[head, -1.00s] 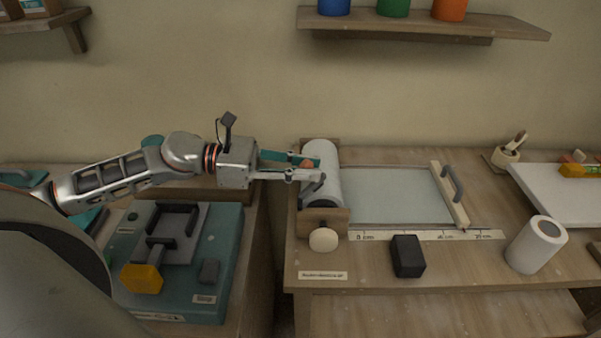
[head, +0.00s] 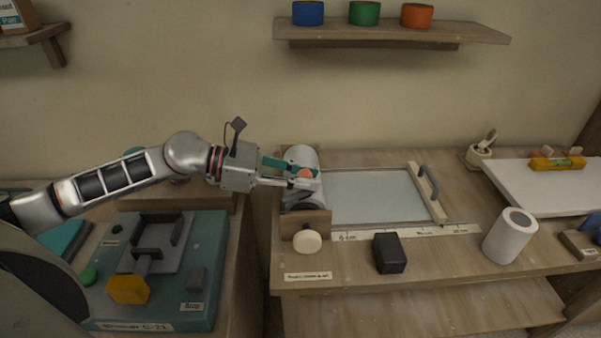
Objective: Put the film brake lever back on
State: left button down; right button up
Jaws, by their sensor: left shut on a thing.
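My left gripper (head: 318,175) reaches in from the left over the film dispenser at the left end of the workbench. Its teal and silver fingers are closed around a small orange knob (head: 305,173), which looks like part of the film brake lever. A dark piece (head: 297,199) shows just below the fingers; I cannot tell whether it belongs to the lever or the dispenser. The white film roll (head: 302,156) lies behind and under the fingers, partly hidden. A wooden end block (head: 304,224) with a cream knob (head: 307,241) is in front. The lever's seat is not clearly seen. My right gripper is not in view.
A glass plate (head: 370,197) lies right of the roll, with a handled wooden bar (head: 427,192) at its right edge. A black block (head: 389,253) and a white roll (head: 510,236) stand in front. A teal machine (head: 206,248) is at left.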

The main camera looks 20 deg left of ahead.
pick_arm(q)
jog(key=shift+w+d+f+b, duration=0.25)
jog(key=shift+d+f+b, duration=0.2)
jog(key=shift+d+f, duration=0.25)
jog(key=shift+w+d+f+b, duration=0.2)
jog(key=shift+d+f+b, duration=0.3)
jog(key=shift+f+b, duration=0.2)
jog(key=shift+d+f, duration=0.1)
jog(key=shift+f, duration=0.3)
dwell(1.0)
jog(key=c, duration=1.8)
grip_release()
jog(key=shift+o, duration=0.2)
jog(key=shift+r, duration=0.25)
